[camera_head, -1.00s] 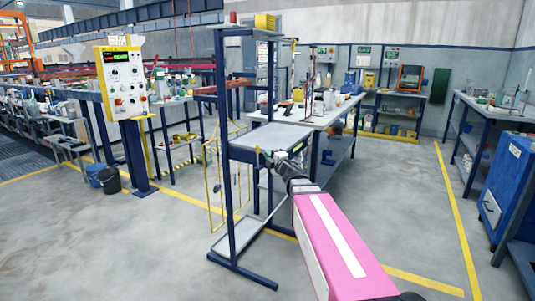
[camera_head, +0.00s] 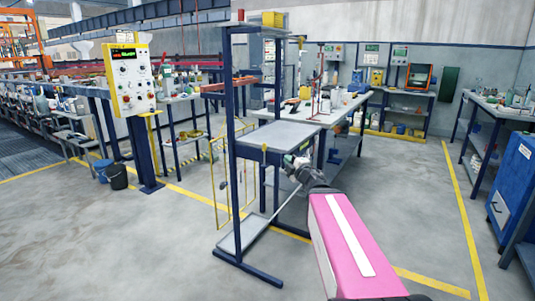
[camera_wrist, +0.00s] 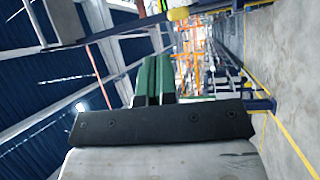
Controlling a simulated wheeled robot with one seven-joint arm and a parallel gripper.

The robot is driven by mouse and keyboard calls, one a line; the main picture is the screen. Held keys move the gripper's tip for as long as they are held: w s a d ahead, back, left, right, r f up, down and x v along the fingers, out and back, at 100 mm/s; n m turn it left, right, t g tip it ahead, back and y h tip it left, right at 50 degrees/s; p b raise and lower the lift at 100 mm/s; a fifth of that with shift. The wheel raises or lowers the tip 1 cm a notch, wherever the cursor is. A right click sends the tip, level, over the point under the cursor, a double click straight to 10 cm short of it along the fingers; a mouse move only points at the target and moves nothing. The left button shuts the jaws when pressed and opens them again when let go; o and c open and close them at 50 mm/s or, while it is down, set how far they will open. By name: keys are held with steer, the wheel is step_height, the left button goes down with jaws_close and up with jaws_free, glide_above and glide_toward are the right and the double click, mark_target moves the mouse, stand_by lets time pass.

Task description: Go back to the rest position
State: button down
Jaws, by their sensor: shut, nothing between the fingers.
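My gripper (camera_head: 289,160) is at the end of my pink arm, near the front edge of the grey shelf of the blue stand. In the camera on my wrist, its two green fingers (camera_wrist: 154,78) are side by side and shut, with nothing between them. The fingers point toward the far hall and hold no object.
The blue stand (camera_head: 233,150) with its grey shelf (camera_head: 275,135) is close to my gripper. A control box (camera_head: 130,78) on a post and two buckets (camera_head: 118,176) stand to the left. A blue cabinet (camera_head: 512,185) is at the right. Open floor lies between.

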steer(key=s+d+f+m+g+h, duration=0.1)
steer(key=d+f+m+g+h, duration=0.35)
steer(key=f+m, duration=0.4)
steer(key=s+d+f+m+g+h, duration=0.1)
steer(key=d+f+m+g+h, duration=0.2)
steer(key=f+m+h, duration=0.55)
steer(key=s+a+f+m+g+y, duration=0.1)
steer(key=s+a+f+g+y, duration=0.1)
steer(key=s+f+g, duration=0.3)
steer(key=s+a+f+m+g+y, duration=0.2)
steer(key=s+f+g, duration=0.4)
steer(key=s+f, duration=0.3)
steer(key=s+a+y, duration=0.1)
steer(key=a, duration=0.1)
steer(key=shift+s+a+f+m+y, duration=0.3)
steer(key=shift+a+f, duration=0.05)
steer(key=shift+f, duration=0.05)
